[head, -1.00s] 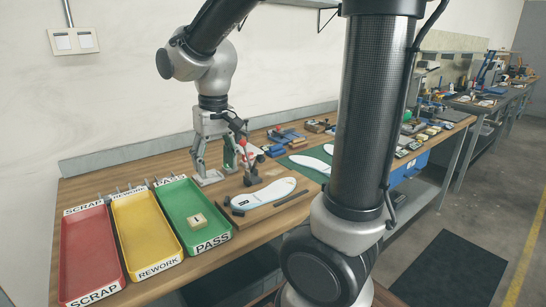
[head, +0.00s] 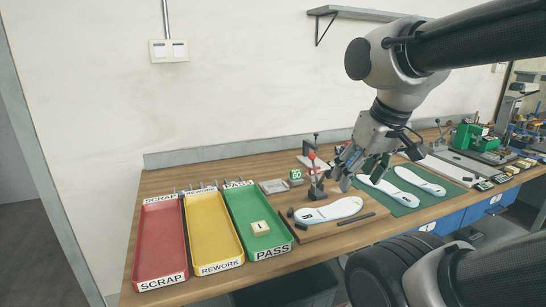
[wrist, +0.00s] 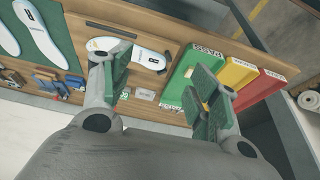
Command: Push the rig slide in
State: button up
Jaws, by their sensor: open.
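The rig is a wooden board (head: 355,228) on the bench, with a white insole (head: 330,209) lying on it between dark bars. A red-knobbed upright lever (head: 312,168) stands at its back edge. I cannot clearly make out which part is the slide. My gripper (head: 360,174) is open and empty, above the back right of the rig near the green mat. In the wrist view my gripper (wrist: 165,82) has its fingers spread wide. The rig's insole (wrist: 146,58) shows there between the fingers, partly hidden by the left one.
Red (head: 161,286), yellow (head: 218,268) and green (head: 270,253) trays stand left of the rig; a small block (head: 260,228) lies in the green one. A green GO block (head: 296,174) stands behind the rig. The green mat (head: 409,207) with two insoles lies right.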

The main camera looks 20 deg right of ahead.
aim_at(494, 156)
jog(key=z, duration=2.05)
jog(key=i+l+u, duration=0.1)
jog(key=i+l, duration=0.25)
jog(key=i, duration=0.2)
jog(key=i+l, duration=0.4)
jog(key=i, duration=0.15)
jog(key=i+l+u, duration=0.15)
jog(key=i+l, duration=0.2)
jog(key=i, duration=0.2)
